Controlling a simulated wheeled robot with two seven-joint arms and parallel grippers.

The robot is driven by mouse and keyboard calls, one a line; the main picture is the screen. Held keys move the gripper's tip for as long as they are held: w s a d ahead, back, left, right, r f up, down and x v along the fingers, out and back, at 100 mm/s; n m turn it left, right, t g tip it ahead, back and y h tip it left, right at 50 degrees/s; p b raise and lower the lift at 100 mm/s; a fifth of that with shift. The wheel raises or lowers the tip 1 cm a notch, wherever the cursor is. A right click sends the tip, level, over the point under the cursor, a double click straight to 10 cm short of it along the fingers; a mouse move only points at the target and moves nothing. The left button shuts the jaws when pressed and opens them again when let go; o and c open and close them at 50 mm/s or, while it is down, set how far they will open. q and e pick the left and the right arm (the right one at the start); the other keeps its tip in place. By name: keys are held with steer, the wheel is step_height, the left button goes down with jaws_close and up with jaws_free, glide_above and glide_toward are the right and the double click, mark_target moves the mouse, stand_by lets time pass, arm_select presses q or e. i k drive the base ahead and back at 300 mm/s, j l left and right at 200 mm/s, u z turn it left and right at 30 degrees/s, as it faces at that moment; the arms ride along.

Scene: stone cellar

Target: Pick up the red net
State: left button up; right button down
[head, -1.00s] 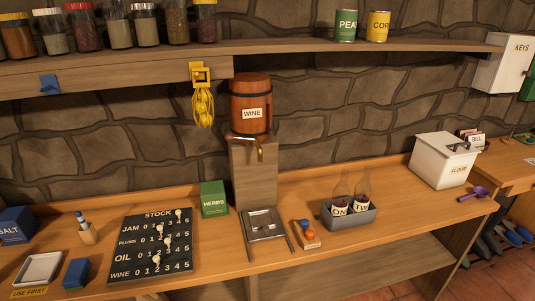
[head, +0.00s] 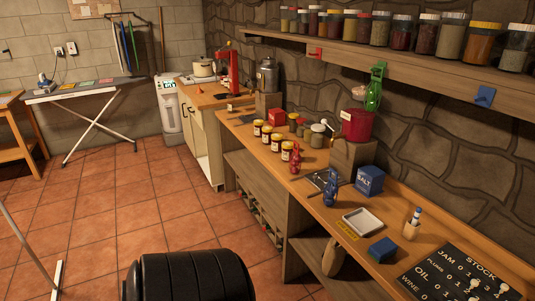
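A small red net-like bundle (head: 296,160) is at the front edge of the wooden counter, just right of the row of jars. It is small in the head view, so its details are unclear. A similar blue bundle (head: 330,188) is nearer, at the same edge. Neither of my grippers is in view.
The counter also holds labelled jars (head: 286,151), a blue salt box (head: 369,181), a white tray (head: 362,222) and a stock board (head: 463,275). A red hook (head: 317,54) is on the shelf front. The tiled floor (head: 130,205) left of the counter is mostly clear.

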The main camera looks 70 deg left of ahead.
mark_target(294, 162)
steer(key=u, duration=1.95)
steer(key=i+j, duration=0.4)
steer(key=i, duration=0.15)
